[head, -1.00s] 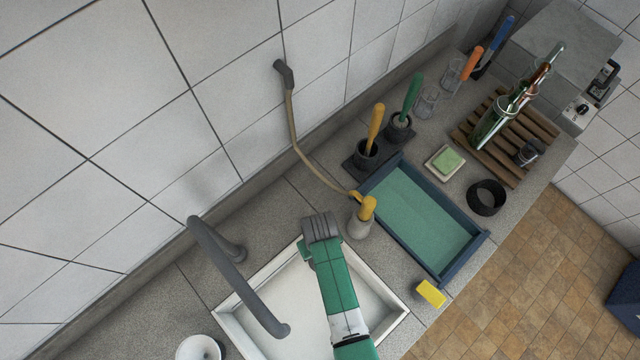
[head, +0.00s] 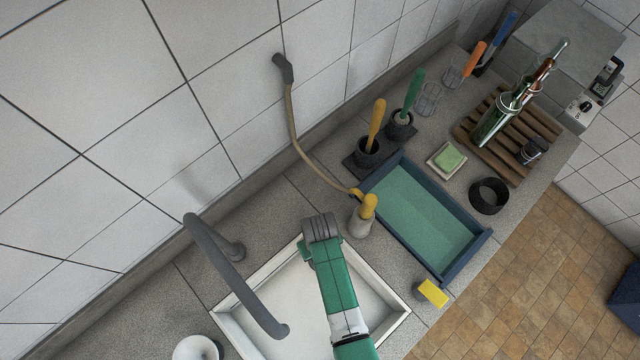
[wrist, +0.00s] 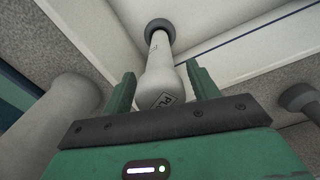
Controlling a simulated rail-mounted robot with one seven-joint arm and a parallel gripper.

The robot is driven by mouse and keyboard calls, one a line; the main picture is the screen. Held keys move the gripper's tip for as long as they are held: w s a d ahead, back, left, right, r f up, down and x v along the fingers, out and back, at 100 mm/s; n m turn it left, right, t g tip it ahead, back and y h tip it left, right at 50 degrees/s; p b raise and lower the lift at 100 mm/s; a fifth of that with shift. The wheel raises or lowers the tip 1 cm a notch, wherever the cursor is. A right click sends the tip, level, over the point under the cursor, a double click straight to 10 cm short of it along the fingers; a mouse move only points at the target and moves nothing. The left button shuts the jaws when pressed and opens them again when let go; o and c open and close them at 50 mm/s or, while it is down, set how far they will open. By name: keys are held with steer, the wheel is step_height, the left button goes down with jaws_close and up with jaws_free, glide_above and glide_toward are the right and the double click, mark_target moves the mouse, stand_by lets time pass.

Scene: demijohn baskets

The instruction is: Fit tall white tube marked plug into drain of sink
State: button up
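The tall white tube (wrist: 160,70) shows in the wrist view, with part of the word PLUG on its near end. It runs away from my gripper toward a dark ring (wrist: 160,28) at its far end. I cannot tell whether the ring is the drain or part of the tube. My gripper (wrist: 160,78) has its green fingers on either side of the tube's near end, with narrow gaps showing, so it looks open. In the head view my gripper (head: 321,230) is over the back corner of the white sink (head: 240,330) and hides the tube and drain.
A grey faucet (head: 232,275) arches over the sink's left side. A grey bottle with a yellow top (head: 361,220) stands close right of my gripper. A blue tray (head: 425,215), a yellow block (head: 432,293) and a white funnel-like piece (head: 195,349) lie around the sink.

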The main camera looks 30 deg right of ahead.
steer(key=shift+o, duration=0.5)
step_height(320, 180, up, 8)
steer(key=shift+f+p, duration=0.1)
steer(key=shift+p, duration=0.25)
stand_by(0.4)
